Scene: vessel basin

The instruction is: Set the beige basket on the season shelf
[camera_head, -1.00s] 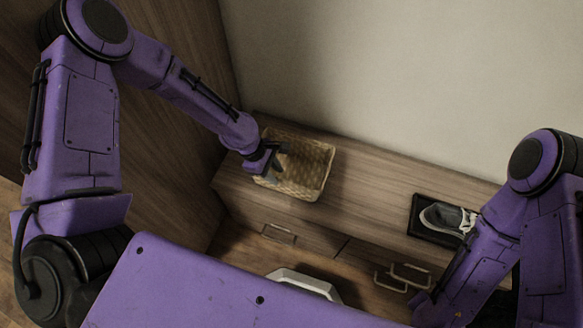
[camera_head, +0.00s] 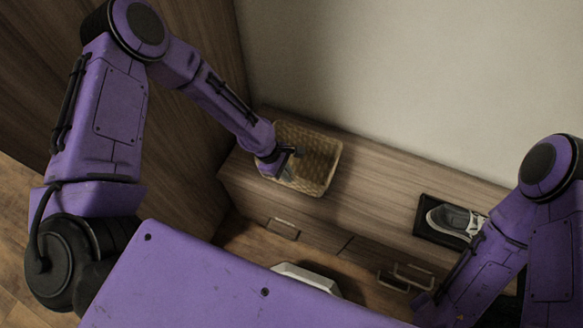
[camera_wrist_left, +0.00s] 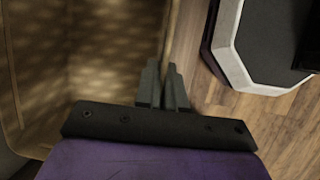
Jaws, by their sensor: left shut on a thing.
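The beige basket (camera_head: 322,168) is woven and rectangular, and appears to rest at the left end of a long wooden cabinet top. My left gripper (camera_head: 287,160) is at its near left side. In the left wrist view, my left gripper (camera_wrist_left: 163,85) is shut on the rim of the basket (camera_wrist_left: 95,55), whose inside fills the left of that view. The fingers hide part of the rim. No shelf marked as the season shelf can be made out.
The cabinet top (camera_head: 375,185) is clear between the basket and a black tray (camera_head: 425,233) holding a grey shoe (camera_head: 452,217). A plain wall stands behind, and a tall wooden panel (camera_head: 205,140) closes the left side.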

